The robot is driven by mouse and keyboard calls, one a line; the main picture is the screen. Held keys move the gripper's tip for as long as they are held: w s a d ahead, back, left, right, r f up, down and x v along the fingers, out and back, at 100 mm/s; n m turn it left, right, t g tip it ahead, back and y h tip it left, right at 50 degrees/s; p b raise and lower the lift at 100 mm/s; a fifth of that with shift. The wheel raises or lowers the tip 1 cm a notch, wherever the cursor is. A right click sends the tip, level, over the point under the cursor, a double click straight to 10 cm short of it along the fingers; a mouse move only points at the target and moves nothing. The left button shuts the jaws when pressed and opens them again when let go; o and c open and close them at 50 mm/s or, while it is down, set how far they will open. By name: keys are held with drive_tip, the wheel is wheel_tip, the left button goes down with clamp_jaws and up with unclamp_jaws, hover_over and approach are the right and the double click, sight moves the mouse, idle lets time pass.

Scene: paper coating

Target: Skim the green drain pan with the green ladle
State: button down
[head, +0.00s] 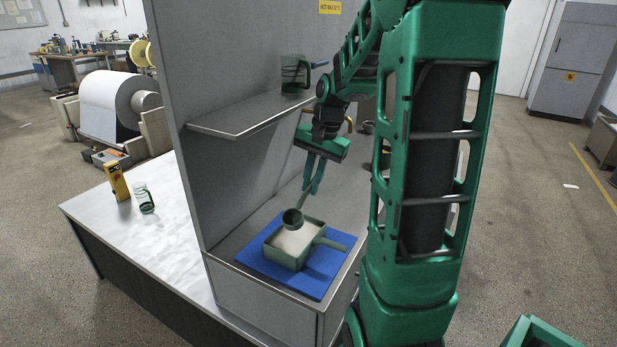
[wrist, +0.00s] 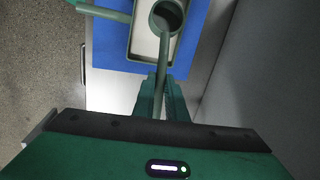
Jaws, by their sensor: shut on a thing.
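The green drain pan (head: 288,259) sits on a blue mat (head: 255,262) on the bench, with pale contents inside and a handle pointing right. The green ladle (head: 293,219) has its round bowl over the pan's far left part. I cannot tell whether the bowl touches the contents. My gripper (head: 312,188) is above and behind the pan, shut on the ladle's handle, which slants down to the bowl. In the wrist view, the fingers (wrist: 160,95) close around the ladle handle, and the dark-centred bowl (wrist: 166,17) covers part of the pan (wrist: 143,45).
The partition stands close behind the pan.

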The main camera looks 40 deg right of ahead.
drive_tip(key=shift+f, duration=0.35)
drive_tip(key=shift+f, duration=2.1)
idle(2.4)
drive_tip(key=shift+r, duration=0.1)
idle(0.7)
drive_tip(key=shift+r, duration=4)
